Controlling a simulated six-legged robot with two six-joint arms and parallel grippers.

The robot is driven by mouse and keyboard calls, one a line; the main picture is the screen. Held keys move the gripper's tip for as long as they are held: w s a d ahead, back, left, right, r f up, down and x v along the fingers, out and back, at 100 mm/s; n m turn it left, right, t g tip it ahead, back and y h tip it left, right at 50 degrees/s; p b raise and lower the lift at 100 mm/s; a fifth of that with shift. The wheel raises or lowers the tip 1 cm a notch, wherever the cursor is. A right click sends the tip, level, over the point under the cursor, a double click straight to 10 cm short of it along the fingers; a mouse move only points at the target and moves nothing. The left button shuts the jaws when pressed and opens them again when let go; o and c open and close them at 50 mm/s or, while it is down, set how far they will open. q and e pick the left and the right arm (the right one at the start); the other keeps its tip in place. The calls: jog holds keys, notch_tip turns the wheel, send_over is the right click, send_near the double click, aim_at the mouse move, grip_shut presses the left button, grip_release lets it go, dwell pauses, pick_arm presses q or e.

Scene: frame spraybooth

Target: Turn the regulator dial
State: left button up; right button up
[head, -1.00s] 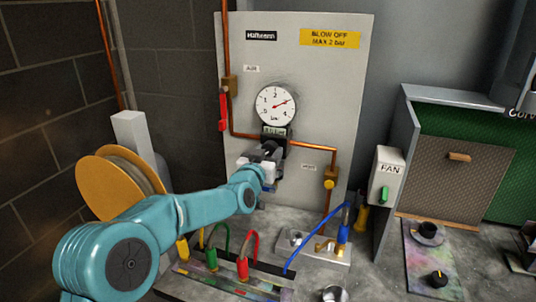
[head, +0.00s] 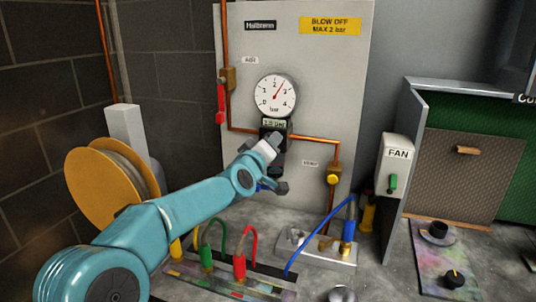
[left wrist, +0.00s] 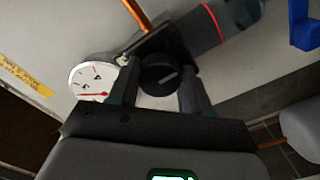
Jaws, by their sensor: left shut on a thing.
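The regulator (head: 270,126) is a dark unit on the pale panel, below a round white gauge (head: 275,97) with a red needle. The needle points up and slightly right. My right gripper is not in view.
A red lever (head: 220,103) hangs left. Several coloured hoses stand on the bench below, including a blue hose (head: 318,236). A FAN switch box (head: 394,164) is at right.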

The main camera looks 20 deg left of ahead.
pick_arm(q)
jog(key=shift+r+n+b, duration=0.1)
jog(key=shift+n+b, duration=0.9)
jog(key=shift+n, duration=1.8)
jog(key=o, duration=1.1)
jog(key=shift+c, duration=0.2)
jog(key=s+b, duration=0.3)
jog(key=s, duration=1.3)
jog(key=shift+s+a, duration=0.2)
jog(key=shift+a, duration=0.1)
